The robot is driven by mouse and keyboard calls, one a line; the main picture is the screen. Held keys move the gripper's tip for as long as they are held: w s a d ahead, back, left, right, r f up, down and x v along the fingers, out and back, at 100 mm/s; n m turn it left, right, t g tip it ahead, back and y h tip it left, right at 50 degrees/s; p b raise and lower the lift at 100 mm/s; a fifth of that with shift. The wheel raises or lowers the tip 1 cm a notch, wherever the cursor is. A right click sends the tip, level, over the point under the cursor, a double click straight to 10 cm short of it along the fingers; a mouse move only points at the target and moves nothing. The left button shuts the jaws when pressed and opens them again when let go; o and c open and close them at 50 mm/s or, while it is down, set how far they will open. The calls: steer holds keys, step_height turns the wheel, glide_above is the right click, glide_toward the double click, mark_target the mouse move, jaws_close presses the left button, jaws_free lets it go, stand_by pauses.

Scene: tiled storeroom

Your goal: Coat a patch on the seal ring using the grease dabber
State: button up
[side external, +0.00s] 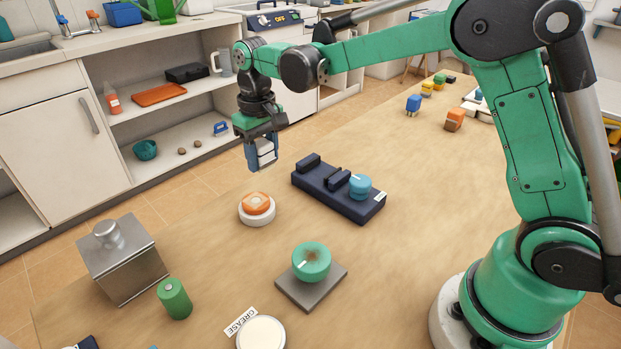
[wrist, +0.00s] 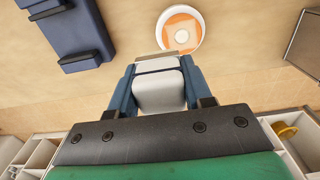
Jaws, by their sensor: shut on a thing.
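My gripper (side external: 262,160) hangs above the table, shut on a pale grey block with rounded edges, probably the grease dabber (wrist: 158,90). In the wrist view the block sits between my blue fingers. An orange round piece (side external: 256,202) rests on a white round base (side external: 258,217), below and slightly left of my gripper, apart from it. It also shows in the wrist view with a paler square patch (wrist: 181,36). I cannot tell for sure which is the seal ring.
A round tin (side external: 261,333) with a GREASE label (side external: 241,322) stands at the front. A navy rack (side external: 317,186) holds a blue round piece (side external: 360,186), right of my gripper. A metal box (side external: 125,262) and green cylinder (side external: 174,299) stand front left.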

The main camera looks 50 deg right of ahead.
steer(key=shift+r, duration=1.25)
steer(key=shift+f, duration=0.15)
